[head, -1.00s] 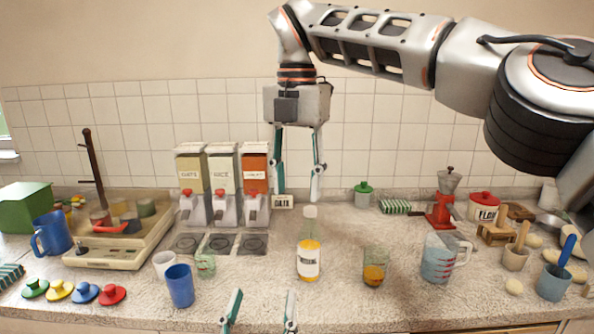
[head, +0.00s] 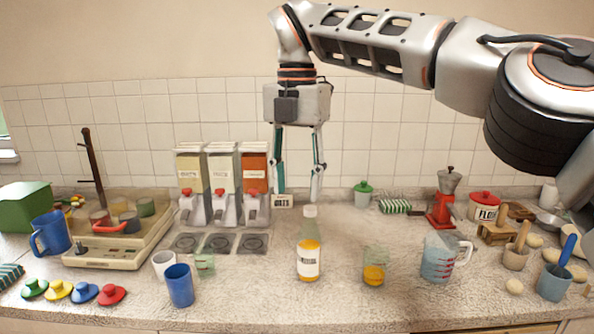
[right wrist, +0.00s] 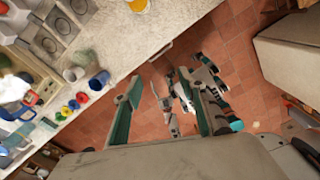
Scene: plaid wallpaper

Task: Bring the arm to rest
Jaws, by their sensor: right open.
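My right gripper (head: 298,196) hangs fingers-down above the counter in the head view. Its two fingers are apart with nothing between them. It is behind and above the bottle of orange liquid (head: 308,262), which stands upright on the counter. In the right wrist view the fingers of my right gripper (right wrist: 160,80) are spread over the floor beyond the counter edge. Grey and teal parts, apparently of my left arm and gripper (right wrist: 190,95), show between and beyond them. The left jaws cannot be made out there, and the left gripper is out of the head view.
A glass with orange liquid (head: 374,274), a measuring jug (head: 438,262) and a red grinder (head: 442,212) stand to the right. Dispensers (head: 222,190), a blue cup (head: 180,287) and colored lids (head: 85,293) are left.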

